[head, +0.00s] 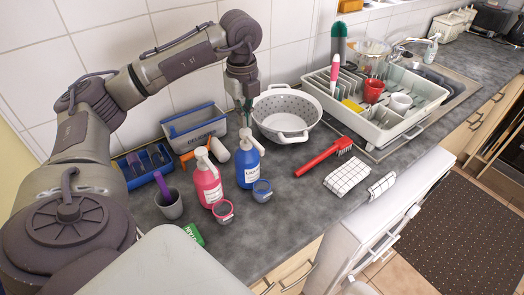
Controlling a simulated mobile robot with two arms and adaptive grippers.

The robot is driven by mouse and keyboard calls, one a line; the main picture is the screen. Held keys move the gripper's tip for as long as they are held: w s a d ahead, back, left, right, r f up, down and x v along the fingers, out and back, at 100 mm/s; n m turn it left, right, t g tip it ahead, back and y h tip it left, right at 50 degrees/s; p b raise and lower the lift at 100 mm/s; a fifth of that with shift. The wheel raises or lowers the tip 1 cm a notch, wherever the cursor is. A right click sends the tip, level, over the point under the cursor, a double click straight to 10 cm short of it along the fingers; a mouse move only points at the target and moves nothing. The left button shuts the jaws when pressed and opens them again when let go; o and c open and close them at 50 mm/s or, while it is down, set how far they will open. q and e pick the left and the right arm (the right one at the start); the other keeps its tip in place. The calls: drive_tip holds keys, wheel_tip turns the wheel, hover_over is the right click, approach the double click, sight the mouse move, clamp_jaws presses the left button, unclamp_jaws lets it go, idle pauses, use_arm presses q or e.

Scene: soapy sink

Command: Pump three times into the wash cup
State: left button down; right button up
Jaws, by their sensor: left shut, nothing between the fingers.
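A blue pump bottle (248,170) with a white pump head stands upright on the counter. A red-pink pump bottle (208,186), also with a white pump head, stands to its left. A small blue-rimmed cup (262,191) is in front of the blue bottle, and a small pink-rimmed cup (223,211) is in front of the pink bottle. No readable label shows which is the wash cup. My left gripper (244,110) is shut and empty, pointing down right above the blue bottle's pump head; I cannot tell whether it touches. My right gripper is out of view.
A grey cup (169,204) holds a purple-handled tool. A white colander (286,112) and grey-blue bin (195,128) stand behind. A red brush (322,155) and checked cloth (347,175) lie right. The dish rack (416,121) stands farther right.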

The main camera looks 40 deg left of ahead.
sight(245, 131)
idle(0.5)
use_arm(q)
drive_tip(key=shift+f, duration=0.1)
drive_tip(key=shift+f+b, duration=1.35)
drive_tip(key=shift+f, duration=0.45)
drive_tip(key=shift+r, duration=0.1)
drive_tip(key=shift+r+p, duration=1.6)
drive_tip(key=shift+r, duration=0.2)
drive_tip(key=shift+f, duration=0.15)
